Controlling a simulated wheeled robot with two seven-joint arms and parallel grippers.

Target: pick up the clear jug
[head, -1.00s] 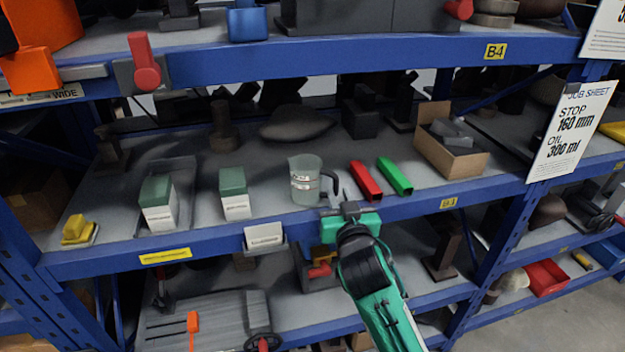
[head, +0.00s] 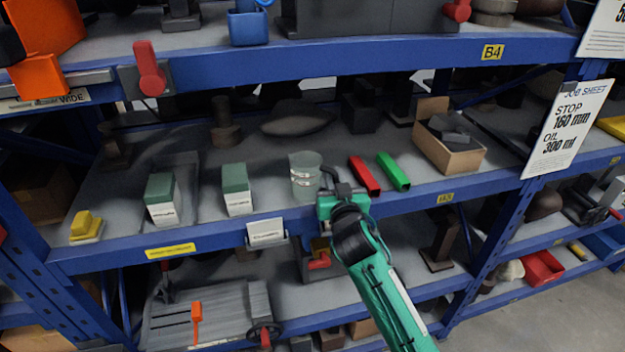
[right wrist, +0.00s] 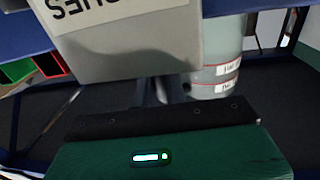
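The clear jug (head: 304,176) stands upright on the middle shelf, with white label bands and a dark handle on its right side. My right gripper (head: 337,190) is at the handle, in front of the shelf's edge, and covers part of the handle. I cannot tell whether its fingers are around the handle or only beside it. In the right wrist view the jug (right wrist: 216,65) shows upside down at the upper right, partly behind a pale labelled plate. The fingers are mostly hidden there. My left gripper is not in view.
A red bar (head: 364,175) and a green bar (head: 393,171) lie right of the jug, with an open cardboard box (head: 450,150) beyond. A green-and-white carton (head: 236,190) stands to its left. A white sign (head: 266,232) hangs on the blue shelf edge (head: 390,212).

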